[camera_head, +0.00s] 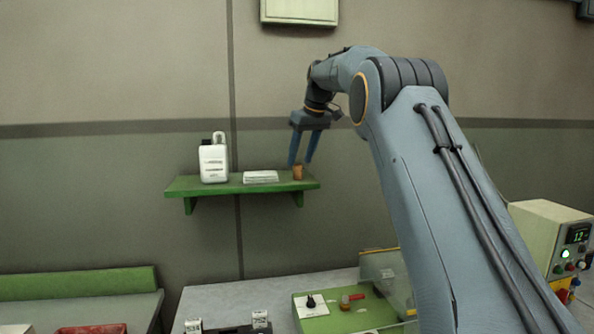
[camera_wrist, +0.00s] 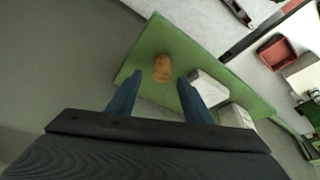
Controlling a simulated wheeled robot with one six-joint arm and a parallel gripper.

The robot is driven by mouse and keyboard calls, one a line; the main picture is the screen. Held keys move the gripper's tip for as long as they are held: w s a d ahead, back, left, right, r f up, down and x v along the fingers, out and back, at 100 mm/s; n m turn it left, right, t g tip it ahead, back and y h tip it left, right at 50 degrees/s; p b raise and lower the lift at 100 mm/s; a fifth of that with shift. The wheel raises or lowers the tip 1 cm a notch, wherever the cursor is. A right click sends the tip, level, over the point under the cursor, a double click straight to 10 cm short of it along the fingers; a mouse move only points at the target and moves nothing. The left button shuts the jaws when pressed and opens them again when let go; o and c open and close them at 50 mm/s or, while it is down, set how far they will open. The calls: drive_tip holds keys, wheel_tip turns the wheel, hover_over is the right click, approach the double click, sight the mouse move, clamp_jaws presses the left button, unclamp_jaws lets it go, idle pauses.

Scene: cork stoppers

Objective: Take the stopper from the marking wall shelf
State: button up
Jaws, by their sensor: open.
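A brown cork stopper (camera_head: 298,172) stands near the right end of the green wall shelf (camera_head: 225,187). It also shows in the wrist view (camera_wrist: 162,68), upright on the green shelf top (camera_wrist: 165,38). My gripper (camera_head: 301,164) is open, with its two blue fingers pointing down over the shelf's right end. In the wrist view, the stopper appears between and beyond the fingertips of my gripper (camera_wrist: 155,80). I see no contact, and the fingers hold nothing.
A white stack (camera_head: 261,177) lies left of the stopper, close to one finger in the wrist view. A white jug (camera_head: 214,162) stands farther left on the shelf. Below are a workbench (camera_head: 235,296) with a green board (camera_head: 330,316) and a control box (camera_head: 545,240).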

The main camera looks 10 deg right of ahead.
sight(298, 165)
drive_tip(key=shift+p+x, duration=1)
drive_tip(key=shift+x, duration=1.05)
drive_tip(key=shift+a, duration=0.15)
drive_tip(key=c, duration=1.1)
